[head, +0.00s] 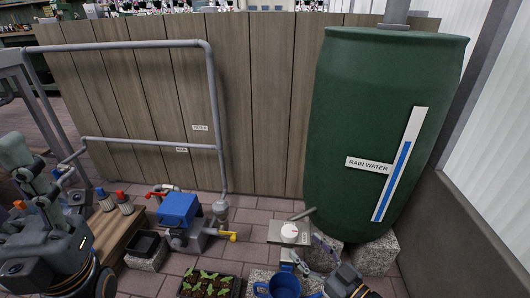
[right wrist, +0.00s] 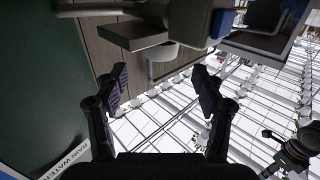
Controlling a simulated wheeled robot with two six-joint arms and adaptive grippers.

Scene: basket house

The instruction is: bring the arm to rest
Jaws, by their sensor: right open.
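My right gripper (head: 306,254) is low in the head view, right of centre. It is open with nothing between its fingers. In the right wrist view my gripper (right wrist: 160,76) also shows spread, empty fingers.
A green rain barrel (head: 370,130) stands on stone blocks (head: 383,257) close behind my right gripper. A blue pump (head: 180,208), a black seedling tray (head: 209,284) and a wooden bench (head: 122,235) are to the left. A plank wall (head: 262,110) closes the back.

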